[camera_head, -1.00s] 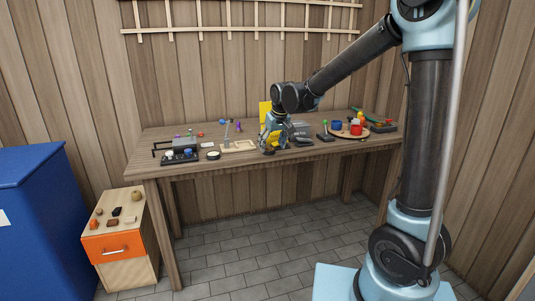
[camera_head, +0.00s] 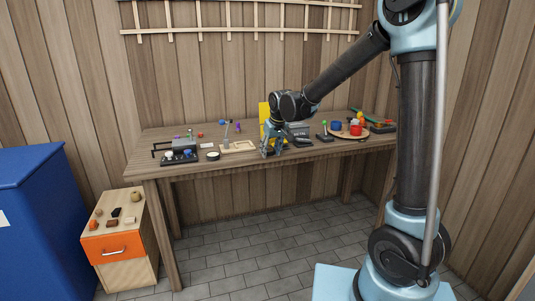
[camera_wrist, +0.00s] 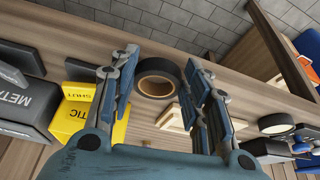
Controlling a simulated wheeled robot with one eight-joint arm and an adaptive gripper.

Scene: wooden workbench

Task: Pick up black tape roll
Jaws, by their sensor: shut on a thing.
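The black tape roll (camera_wrist: 164,66) lies between the two fingers of my gripper (camera_wrist: 161,72) in the wrist view. It is a black ring with a brown inner core, resting on or just above the wooden bench top; I cannot tell which. My gripper is shut on it, with one finger at each side. In the head view my gripper (camera_head: 271,150) points down near the bench's front edge, and the roll is mostly hidden there.
Yellow and dark bins (camera_wrist: 93,122) stand close to the left in the wrist view. A light wooden tray (camera_wrist: 176,118) lies close on the right. A round black item with a pale top (camera_wrist: 275,123) is farther right. The bench's front edge (camera_head: 215,165) is near.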

